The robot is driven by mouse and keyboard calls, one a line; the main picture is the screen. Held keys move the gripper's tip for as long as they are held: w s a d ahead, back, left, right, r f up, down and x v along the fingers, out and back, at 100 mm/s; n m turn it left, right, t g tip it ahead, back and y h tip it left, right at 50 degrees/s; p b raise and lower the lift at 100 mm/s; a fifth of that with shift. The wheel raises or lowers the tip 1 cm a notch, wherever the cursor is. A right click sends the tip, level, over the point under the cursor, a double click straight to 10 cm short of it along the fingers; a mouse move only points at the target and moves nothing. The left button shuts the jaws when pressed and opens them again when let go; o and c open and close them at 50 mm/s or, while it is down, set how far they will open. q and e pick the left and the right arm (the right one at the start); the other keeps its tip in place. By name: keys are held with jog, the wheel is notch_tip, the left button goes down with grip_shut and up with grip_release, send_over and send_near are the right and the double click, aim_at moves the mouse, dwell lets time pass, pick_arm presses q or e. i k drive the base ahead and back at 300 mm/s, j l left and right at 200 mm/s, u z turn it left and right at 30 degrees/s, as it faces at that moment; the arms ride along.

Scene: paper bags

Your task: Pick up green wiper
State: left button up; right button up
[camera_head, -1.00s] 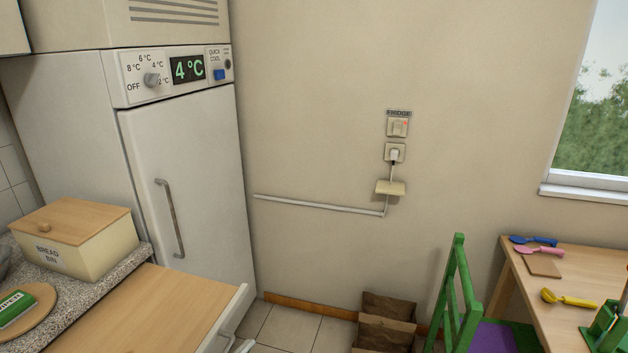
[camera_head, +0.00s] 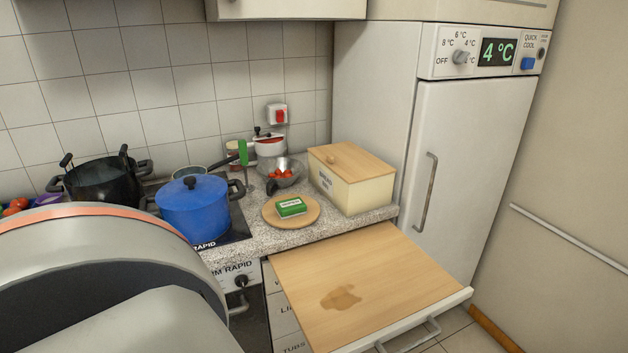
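No object is clearly recognizable as a green wiper. A flat green upright piece (camera_head: 243,152) stands on the counter behind the blue pot; its lower end is hard to make out. A green and white block or packet (camera_head: 291,207) with lettering lies on a round wooden board (camera_head: 271,220). A brown stain (camera_head: 341,298) marks the pulled-out wooden board (camera_head: 385,265). Neither of my grippers shows; a large grey link of my arm fills the lower left.
A blue lidded pot (camera_head: 194,208) and a black pot (camera_head: 103,182) stand on the stove. The fridge (camera_head: 470,170) stands to the right.

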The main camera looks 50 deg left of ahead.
aim_at(289, 208)
jog(key=u, duration=1.7)
